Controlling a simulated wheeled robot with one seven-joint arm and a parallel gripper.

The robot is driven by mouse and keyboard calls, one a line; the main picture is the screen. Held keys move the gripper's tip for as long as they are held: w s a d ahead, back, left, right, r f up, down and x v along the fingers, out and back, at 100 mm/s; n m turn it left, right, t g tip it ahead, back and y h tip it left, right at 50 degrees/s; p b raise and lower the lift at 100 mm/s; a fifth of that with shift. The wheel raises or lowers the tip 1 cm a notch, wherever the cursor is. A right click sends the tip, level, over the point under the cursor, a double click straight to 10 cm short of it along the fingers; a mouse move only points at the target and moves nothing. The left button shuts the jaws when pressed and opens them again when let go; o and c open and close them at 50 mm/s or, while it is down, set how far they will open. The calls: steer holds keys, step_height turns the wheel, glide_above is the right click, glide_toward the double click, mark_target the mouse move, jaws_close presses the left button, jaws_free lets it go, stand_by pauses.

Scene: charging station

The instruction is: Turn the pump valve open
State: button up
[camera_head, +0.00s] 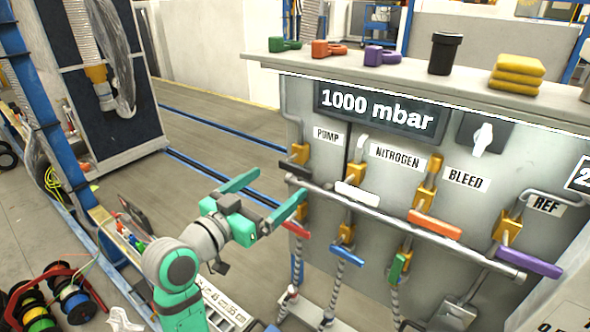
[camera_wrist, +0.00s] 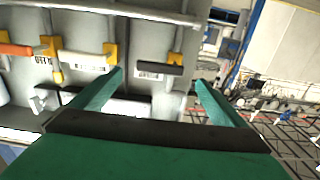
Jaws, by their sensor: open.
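The panel has a PUMP label (camera_head: 328,135) at its left end. Below it is a brass valve fitting (camera_head: 299,154). The pump valve's dark handle (camera_wrist: 160,68) shows in the wrist view, lying crosswise under its brass stem (camera_wrist: 177,42). My gripper (camera_head: 281,184) is open and empty, at the panel's left edge. In the wrist view my gripper (camera_wrist: 158,77) has one finger to each side of the dark handle, with gaps on both sides. I cannot tell the exact distance ahead to the handle.
A horizontal pipe (camera_head: 385,217) crosses the panel. Beside the pump valve is a white nitrogen handle (camera_head: 357,195), then an orange bleed handle (camera_head: 435,225). Red (camera_head: 296,230), blue (camera_head: 347,256) and green (camera_head: 397,268) handles sit lower.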

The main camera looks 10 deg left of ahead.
mark_target(293, 170)
steer(key=x, duration=0.8)
steer(key=shift+w+d, duration=0.15)
steer(key=shift+w, duration=0.25)
steer(key=c, duration=1.4)
steer(key=shift+c, duration=0.6)
